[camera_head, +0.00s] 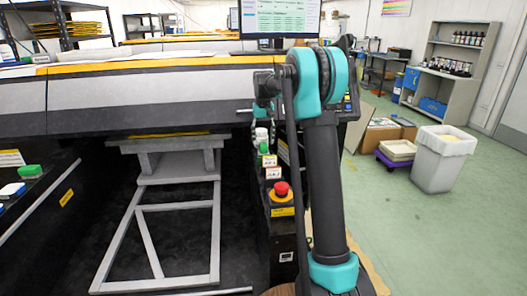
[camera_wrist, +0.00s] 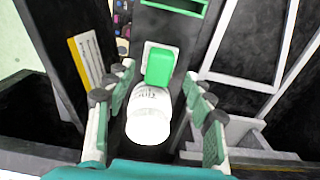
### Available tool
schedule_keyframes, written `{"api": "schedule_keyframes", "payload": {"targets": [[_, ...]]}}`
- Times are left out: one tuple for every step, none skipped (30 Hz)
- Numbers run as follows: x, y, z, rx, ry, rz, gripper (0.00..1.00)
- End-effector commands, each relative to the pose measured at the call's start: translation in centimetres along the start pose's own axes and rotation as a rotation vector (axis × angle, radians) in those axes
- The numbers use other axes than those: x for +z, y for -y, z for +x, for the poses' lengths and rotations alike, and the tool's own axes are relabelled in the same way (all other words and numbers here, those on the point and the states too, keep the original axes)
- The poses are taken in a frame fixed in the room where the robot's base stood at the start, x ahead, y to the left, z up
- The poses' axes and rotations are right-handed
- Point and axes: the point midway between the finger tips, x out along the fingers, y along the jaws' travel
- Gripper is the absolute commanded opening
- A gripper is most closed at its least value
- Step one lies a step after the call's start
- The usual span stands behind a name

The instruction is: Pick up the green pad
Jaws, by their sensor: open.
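A green pad (camera_wrist: 159,66) on a pale base shows in the wrist view, beyond a white bottle (camera_wrist: 149,120) with dark print. In the head view a small green pad (camera_head: 264,147) shows on the black stand left of my arm, in front of a white bottle top (camera_head: 261,133). My gripper (camera_wrist: 158,79) is open, with its fingers on the left and right of the bottle and pad. I see no clear contact. The bottle covers the near edge of the pad.
A red stop button (camera_head: 281,188) stands on the same stand. A wide printer (camera_head: 120,95) fills the back.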

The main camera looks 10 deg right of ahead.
Motion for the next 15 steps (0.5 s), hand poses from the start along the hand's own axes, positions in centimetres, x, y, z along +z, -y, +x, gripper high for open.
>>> {"api": "schedule_keyframes", "payload": {"targets": [[-0.1,-0.1,0.8,0.000,0.000,0.000,0.53],[-0.1,-0.1,1.3,0.000,0.000,0.000,0.53],[-0.2,-0.1,1.9,0.000,0.000,0.000,0.53],[-0.1,-0.1,2.3,0.000,0.000,0.000,0.53],[-0.1,-0.1,2.6,0.000,0.000,0.000,0.53],[-0.1,-0.1,3.1,0.000,0.000,0.000,0.53],[-0.1,-0.1,3.3,0.000,0.000,0.000,0.53],[-0.1,-0.1,3.5,0.000,0.000,0.000,0.53],[-0.1,-0.1,3.7,0.000,0.000,0.000,0.53],[-0.1,-0.1,3.8,0.000,0.000,0.000,0.53],[-0.1,-0.1,3.8,0.000,0.000,0.000,0.53],[-0.1,-0.1,3.8,0.000,0.000,0.000,0.53],[-0.1,-0.1,3.8,0.000,0.000,0.000,0.53],[-0.1,-0.1,3.8,0.000,0.000,0.000,0.53],[-0.1,-0.1,3.8,0.000,0.000,0.000,0.53]]}}
